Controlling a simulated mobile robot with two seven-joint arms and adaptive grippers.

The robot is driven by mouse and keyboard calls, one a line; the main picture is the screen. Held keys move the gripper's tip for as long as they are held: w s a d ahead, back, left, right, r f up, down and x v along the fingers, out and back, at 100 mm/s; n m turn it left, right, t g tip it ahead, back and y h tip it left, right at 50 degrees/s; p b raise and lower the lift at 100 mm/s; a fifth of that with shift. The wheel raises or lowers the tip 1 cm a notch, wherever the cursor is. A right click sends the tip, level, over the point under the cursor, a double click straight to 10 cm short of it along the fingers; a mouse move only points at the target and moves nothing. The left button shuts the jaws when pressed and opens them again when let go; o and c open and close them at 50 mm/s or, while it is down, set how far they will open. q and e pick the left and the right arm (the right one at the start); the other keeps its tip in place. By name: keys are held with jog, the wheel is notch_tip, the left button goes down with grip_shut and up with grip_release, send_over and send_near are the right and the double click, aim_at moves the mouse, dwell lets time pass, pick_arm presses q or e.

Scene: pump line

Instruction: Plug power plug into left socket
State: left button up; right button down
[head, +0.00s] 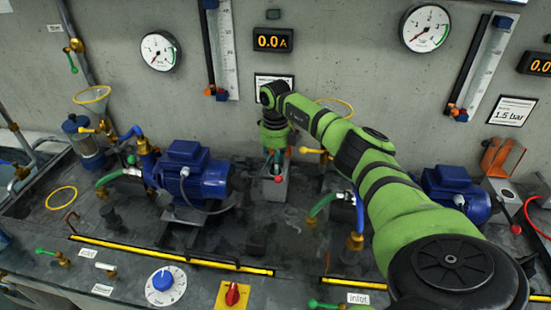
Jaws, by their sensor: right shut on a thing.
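My right gripper (275,158) points down at the grey left socket box (274,190), behind and right of the left blue pump. It is shut on what seems to be the power plug, which is mostly hidden between the fingers. A grey cable runs from the left pump (188,174) and curves towards this spot. The fingers are at the top of the box; I cannot tell whether the plug is seated. A small red part shows on the box just below the fingers. My left gripper is not in view.
A second grey box with a raised orange cover (500,157) stands at the right beside another blue pump (453,193). The display (272,39) above reads 0.0 A. A blue dial (164,282) and a red switch (232,294) are in front.

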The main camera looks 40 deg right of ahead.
jog(key=shift+s+f, duration=0.1)
jog(key=shift+f, duration=0.4)
dwell(0.3)
jog(key=c, duration=0.9)
grip_release()
jog(key=shift+a, duration=0.1)
jog(key=shift+o, duration=0.2)
jog(key=shift+s, duration=0.1)
jog(key=shift+r+p, duration=0.8)
jog(key=shift+r, duration=0.3)
jog(key=shift+r+p, duration=1.6)
jog(key=shift+r, duration=0.35)
notch_tip(320, 180, up, 12)
